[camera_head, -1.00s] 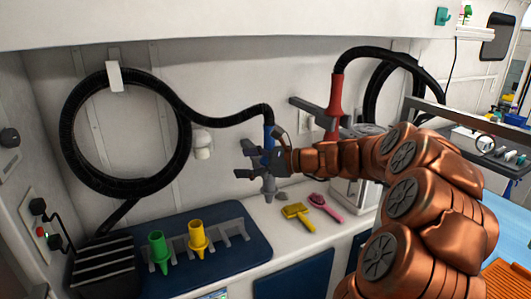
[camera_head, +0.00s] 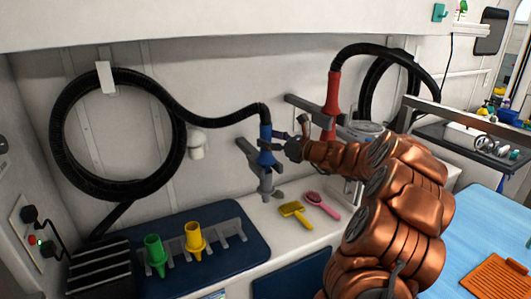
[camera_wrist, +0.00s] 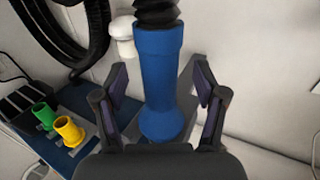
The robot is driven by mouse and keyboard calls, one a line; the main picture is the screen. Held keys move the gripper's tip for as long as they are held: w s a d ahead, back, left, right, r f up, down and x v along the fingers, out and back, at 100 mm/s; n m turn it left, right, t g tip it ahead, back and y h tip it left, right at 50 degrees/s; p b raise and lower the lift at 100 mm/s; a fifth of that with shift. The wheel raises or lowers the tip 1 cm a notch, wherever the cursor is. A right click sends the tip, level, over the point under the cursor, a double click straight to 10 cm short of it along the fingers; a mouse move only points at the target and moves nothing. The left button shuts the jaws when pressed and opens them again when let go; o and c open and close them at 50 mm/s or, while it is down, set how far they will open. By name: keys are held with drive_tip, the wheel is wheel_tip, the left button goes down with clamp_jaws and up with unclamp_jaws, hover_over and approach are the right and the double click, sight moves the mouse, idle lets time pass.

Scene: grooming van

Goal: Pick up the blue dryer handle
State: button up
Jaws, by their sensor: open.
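The blue dryer handle (camera_head: 265,138) hangs upright in a grey wall bracket (camera_head: 248,155), with a black hose (camera_head: 215,120) running from its top. In the wrist view the blue handle (camera_wrist: 160,80) stands between the two open fingers of my gripper (camera_wrist: 160,98), with a gap on each side. In the head view my gripper (camera_head: 284,142) is just right of the handle at about its mid height. The handle's lower end is hidden behind the gripper body in the wrist view.
A red dryer handle (camera_head: 331,100) hangs to the right, behind my arm. A yellow brush (camera_head: 295,213) and a pink brush (camera_head: 322,204) lie on the counter below. Green (camera_head: 154,252) and yellow (camera_head: 194,238) nozzles stand in a rack at left.

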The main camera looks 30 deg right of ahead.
drive_tip(key=shift+x, duration=0.95)
drive_tip(key=shift+r, duration=0.1)
clamp_jaws()
